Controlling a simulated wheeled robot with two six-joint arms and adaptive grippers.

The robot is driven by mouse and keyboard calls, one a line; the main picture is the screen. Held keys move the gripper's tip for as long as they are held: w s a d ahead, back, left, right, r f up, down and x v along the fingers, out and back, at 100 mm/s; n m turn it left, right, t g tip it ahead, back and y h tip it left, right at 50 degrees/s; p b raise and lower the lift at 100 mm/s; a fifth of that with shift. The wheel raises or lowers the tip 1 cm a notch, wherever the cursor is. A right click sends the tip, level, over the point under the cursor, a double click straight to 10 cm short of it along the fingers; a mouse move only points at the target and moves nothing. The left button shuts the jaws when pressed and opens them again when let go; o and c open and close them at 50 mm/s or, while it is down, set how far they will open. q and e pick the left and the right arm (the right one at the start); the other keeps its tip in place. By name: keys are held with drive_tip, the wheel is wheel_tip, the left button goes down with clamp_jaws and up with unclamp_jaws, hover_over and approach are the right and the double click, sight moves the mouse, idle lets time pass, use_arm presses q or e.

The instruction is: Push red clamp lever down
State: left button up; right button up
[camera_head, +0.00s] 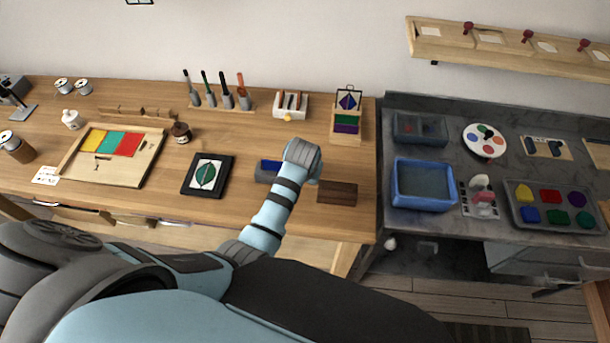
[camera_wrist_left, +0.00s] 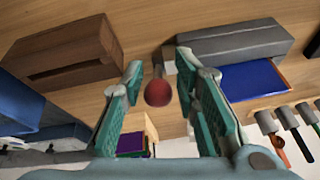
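The red ball knob (camera_wrist_left: 158,93) of the clamp lever shows in the left wrist view, with a short grey stem behind it. My left gripper (camera_wrist_left: 159,62) is open, with one teal-padded finger on each side of the knob. Gaps show between the knob and both fingers, and nothing is gripped. The knob sits between a dark brown wooden block (camera_wrist_left: 65,50) and a long grey block (camera_wrist_left: 235,42). In the head view my left arm's wrist covers the clamp area and hides the gripper. My right gripper is not in view.
In the head view the brown block (camera_head: 337,192) is right of my wrist, and a blue-topped grey piece (camera_head: 268,172) is left. A dark framed leaf panel (camera_head: 207,175) lies farther left. A purple-and-green stack (camera_head: 346,123) stands behind. The blue tub (camera_head: 423,183) is on the right bench.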

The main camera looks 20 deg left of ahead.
use_arm(q)
drive_tip(key=shift+r, duration=0.15)
wheel_tip(320, 180, up, 10)
drive_tip(key=shift+f, duration=0.1)
idle(0.3)
